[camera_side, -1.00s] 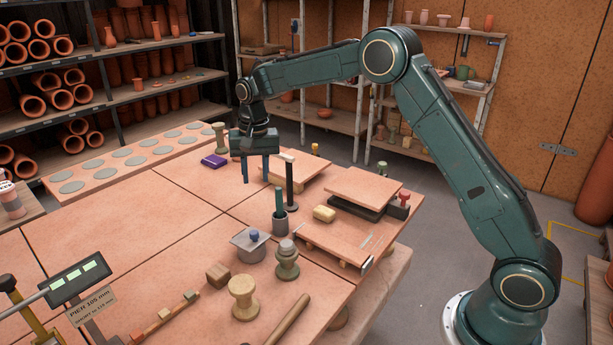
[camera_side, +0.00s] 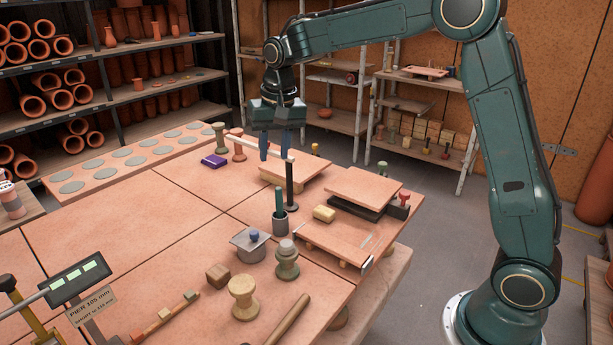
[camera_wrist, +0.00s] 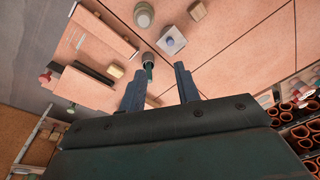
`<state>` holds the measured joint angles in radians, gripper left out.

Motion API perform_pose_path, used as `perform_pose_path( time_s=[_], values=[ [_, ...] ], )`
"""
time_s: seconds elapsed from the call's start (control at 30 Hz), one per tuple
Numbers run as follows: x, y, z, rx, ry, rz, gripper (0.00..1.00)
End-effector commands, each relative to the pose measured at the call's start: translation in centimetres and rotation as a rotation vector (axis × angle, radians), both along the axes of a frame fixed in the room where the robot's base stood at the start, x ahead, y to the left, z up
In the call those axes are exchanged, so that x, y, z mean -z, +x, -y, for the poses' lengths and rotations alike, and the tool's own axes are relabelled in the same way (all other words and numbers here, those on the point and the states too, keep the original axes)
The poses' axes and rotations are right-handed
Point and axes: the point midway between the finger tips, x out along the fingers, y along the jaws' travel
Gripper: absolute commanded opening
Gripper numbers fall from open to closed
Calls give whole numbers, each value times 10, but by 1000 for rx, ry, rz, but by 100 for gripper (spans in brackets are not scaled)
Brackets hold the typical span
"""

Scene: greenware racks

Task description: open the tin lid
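The tin (camera_side: 249,251) is a grey square box standing on the table. Its lid (camera_side: 240,239) lies flat on top and carries a round blue knob (camera_side: 254,236). In the wrist view the lid (camera_wrist: 178,48) and blue knob (camera_wrist: 169,41) show near the top, beyond my fingertips. My gripper (camera_side: 274,155) is open and empty, with its two blue-grey fingers pointing down. It hangs above the far part of the table, well behind the tin. The fingers also show apart in the wrist view (camera_wrist: 159,70).
A grey cup with a green-handled tool (camera_side: 280,217) and a dark post (camera_side: 290,185) stand between my gripper and the tin. A grey-green spool (camera_side: 286,262) stands right of the tin. Stacked boards (camera_side: 340,235) lie farther right. The table left of the tin is clear.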

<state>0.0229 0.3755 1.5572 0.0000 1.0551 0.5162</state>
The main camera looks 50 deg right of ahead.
Motion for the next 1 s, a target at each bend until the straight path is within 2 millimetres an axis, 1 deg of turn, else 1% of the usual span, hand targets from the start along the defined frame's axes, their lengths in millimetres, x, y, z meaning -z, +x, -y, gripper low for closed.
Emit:
perform_pose_path(
  time_s=[0.1,0.4,0.47,0.5,0.67,0.77,0.87,1.0],
  values=[
    [-3,-3,0,-5,-1,4,32],
    [-3,-4,0,-7,-1,4,32],
    [-3,-3,0,-7,-1,4,44],
    [-3,-3,0,-7,-1,4,47],
    [3,4,0,-9,-2,-5,47],
    [12,14,1,-14,-3,-17,47],
    [26,27,2,-20,-3,-35,47],
    [52,50,4,-29,-4,-65,47]
  ],
)
